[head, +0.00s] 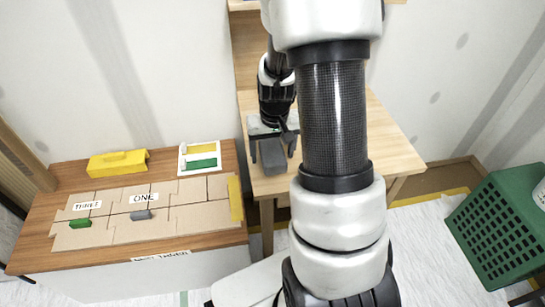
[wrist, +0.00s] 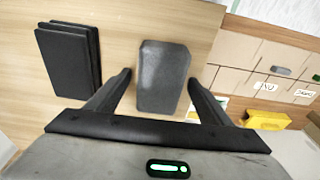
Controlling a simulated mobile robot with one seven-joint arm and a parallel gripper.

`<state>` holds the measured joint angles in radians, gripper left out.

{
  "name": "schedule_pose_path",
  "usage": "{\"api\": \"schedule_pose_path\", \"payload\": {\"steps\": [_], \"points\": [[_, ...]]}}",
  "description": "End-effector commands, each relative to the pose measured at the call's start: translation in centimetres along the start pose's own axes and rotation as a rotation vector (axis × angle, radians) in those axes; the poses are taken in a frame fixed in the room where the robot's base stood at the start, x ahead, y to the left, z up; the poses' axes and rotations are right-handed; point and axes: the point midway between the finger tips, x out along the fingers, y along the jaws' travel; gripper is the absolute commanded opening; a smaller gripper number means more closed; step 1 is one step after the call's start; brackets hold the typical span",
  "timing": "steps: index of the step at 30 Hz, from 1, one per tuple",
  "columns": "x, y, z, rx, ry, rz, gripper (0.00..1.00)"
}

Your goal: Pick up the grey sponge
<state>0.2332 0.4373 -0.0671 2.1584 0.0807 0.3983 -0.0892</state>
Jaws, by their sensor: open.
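The grey sponge (wrist: 163,78) is a rounded rectangular block on the light wooden table. In the wrist view it lies between the two black fingers of my gripper (wrist: 159,80), with small gaps showing on both sides. The fingers are open and reach alongside its near part. In the head view the sponge (head: 273,158) shows under my gripper (head: 271,147), near the table's left front edge. My arm hides part of this table in the head view. Whether the fingers are fully down at the table's surface is hard to tell.
A stack of black pads (wrist: 68,58) lies left of the sponge in the wrist view. A lower brown table (head: 215,243) at left holds cardboard sheets, a yellow block (head: 117,163), a small green piece (head: 80,223) and a small grey piece (head: 141,214). A green crate (head: 497,228) stands right.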

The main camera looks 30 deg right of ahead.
Motion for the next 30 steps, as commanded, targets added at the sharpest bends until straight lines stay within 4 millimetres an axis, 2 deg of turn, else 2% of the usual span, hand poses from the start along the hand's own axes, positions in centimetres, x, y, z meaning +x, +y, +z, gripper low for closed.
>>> {"api": "schedule_pose_path", "payload": {"steps": [4, 5, 12, 19, 22, 30], "points": [[-0.1, 0.0, 0.0, 0.000, 0.001, 0.000, 0.73], [-0.1, 0.0, 0.0, 0.000, 0.001, 0.000, 0.70], [-0.1, 0.0, 0.0, 0.000, 0.001, 0.000, 0.30], [-0.2, 0.0, -0.1, 0.000, 0.001, 0.000, 0.29], [-1.0, 0.0, -0.2, 0.000, 0.003, 0.000, 0.29], [-6.2, 0.0, -1.1, -0.002, 0.006, 0.001, 0.29]]}}
